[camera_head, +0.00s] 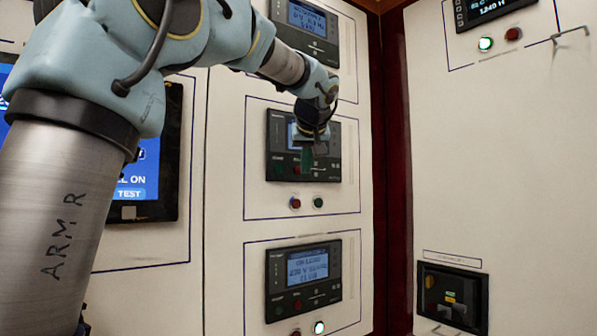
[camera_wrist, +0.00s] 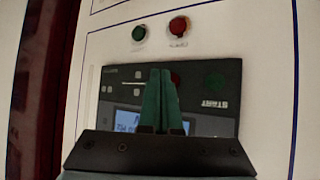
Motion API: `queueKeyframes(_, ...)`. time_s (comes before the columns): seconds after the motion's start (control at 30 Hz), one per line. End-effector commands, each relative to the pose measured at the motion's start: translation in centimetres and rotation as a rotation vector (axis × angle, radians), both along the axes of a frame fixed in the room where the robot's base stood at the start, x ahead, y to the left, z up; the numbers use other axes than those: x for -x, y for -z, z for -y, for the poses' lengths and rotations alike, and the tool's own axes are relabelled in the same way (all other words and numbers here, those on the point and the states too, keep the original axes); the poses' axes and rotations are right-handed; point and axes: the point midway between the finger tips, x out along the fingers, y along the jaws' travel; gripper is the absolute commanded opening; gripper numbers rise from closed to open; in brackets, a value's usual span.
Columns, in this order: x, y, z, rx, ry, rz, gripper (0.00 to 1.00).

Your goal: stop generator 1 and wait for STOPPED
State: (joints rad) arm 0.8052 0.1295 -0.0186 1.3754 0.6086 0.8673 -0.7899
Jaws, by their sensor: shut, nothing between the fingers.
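My gripper (camera_head: 307,158) is shut and empty in front of the middle generator control panel (camera_head: 328,170). The panel also shows upside down in the wrist view (camera_wrist: 212,126), with its lit screen (camera_wrist: 126,120) partly hidden by my fingers. In that view my gripper's fingertips (camera_wrist: 160,73) lie beside a red button (camera_wrist: 176,79), which they partly cover. A green button (camera_wrist: 214,82) is just right of it. I cannot tell whether the fingertips touch the panel. A red lamp (camera_wrist: 179,26) and a green lamp (camera_wrist: 139,33) look unlit. I cannot read the panel's generator number.
Similar panels sit above (camera_head: 304,27) and below (camera_head: 303,279); a green lamp (camera_head: 319,327) glows under the lower one. A dark red post (camera_head: 391,170) divides this wall from the right wall, which has a black breaker unit (camera_head: 452,296) and a wire handle (camera_head: 570,35).

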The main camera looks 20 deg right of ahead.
Motion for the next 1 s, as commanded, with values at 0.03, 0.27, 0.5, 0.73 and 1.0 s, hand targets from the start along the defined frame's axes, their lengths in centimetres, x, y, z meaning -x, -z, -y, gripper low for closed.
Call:
queueKeyframes(0.03, -0.19, 0.01, -0.07, 0.0, -0.001, 0.0, 0.0)
queueKeyframes(0.27, -0.68, -0.03, -0.21, 0.001, -0.001, 0.0, 0.0)
queueKeyframes(0.5, -0.67, -0.02, -0.2, 0.0, 0.0, 0.0, 0.0)
queueKeyframes(0.73, -0.84, -0.02, -0.25, 0.001, -0.001, 0.0, 0.0)
queueKeyframes(1.0, -1.14, -0.03, -0.34, 0.0, -0.001, 0.0, 0.0)
